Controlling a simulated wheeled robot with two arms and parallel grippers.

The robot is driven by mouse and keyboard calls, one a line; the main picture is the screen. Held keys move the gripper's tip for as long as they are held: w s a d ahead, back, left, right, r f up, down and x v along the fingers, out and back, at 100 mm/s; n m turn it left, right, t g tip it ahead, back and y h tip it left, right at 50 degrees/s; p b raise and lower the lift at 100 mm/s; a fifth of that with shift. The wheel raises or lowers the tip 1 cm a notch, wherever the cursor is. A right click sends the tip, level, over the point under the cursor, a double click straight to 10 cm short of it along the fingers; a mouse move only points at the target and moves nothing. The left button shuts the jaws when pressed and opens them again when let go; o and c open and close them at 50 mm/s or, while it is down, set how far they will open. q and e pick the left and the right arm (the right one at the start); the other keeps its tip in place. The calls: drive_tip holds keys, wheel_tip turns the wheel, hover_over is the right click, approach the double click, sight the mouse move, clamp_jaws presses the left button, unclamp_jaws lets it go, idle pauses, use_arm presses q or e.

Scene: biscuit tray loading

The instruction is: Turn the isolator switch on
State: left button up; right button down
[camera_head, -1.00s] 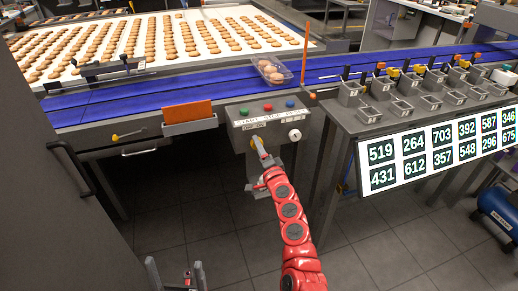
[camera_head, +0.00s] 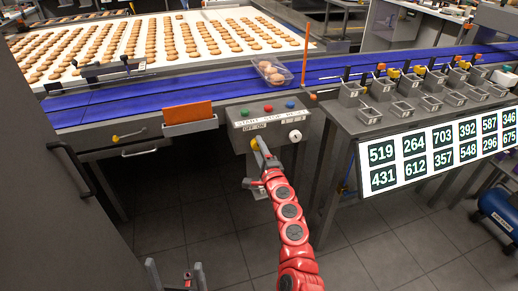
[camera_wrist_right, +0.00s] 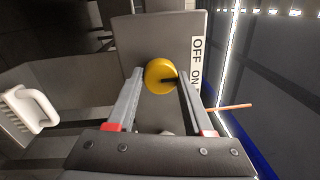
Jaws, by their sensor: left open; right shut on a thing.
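The isolator switch is a round yellow knob (camera_wrist_right: 160,76) with a dark mark, on a grey panel beside a white OFF/ON label (camera_wrist_right: 196,62). In the head view the switch (camera_head: 254,143) is on the front of the control box (camera_head: 240,127), partly hidden by my right gripper (camera_head: 261,149). In the right wrist view my right gripper (camera_wrist_right: 160,80) has one finger on each side of the knob and is shut on it. I cannot tell its exact setting. My left gripper (camera_head: 175,274) is open and empty, low at the bottom edge.
Green, red and blue buttons and a keyed white knob (camera_head: 295,135) are on the same box. An orange card (camera_head: 188,111) stands left of it. The blue conveyor (camera_head: 200,85) runs behind, with a clear pack (camera_head: 272,72). A number board (camera_head: 440,150) is at right.

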drive_tip(key=shift+f, duration=0.15)
drive_tip(key=shift+c, duration=1.4)
unclamp_jaws()
drive_tip(key=shift+s, duration=0.1)
drive_tip(key=p+v, duration=0.1)
drive_tip(key=v, duration=1.6)
drive_tip(key=shift+s+p, duration=0.1)
drive_tip(key=shift+p, duration=0.2)
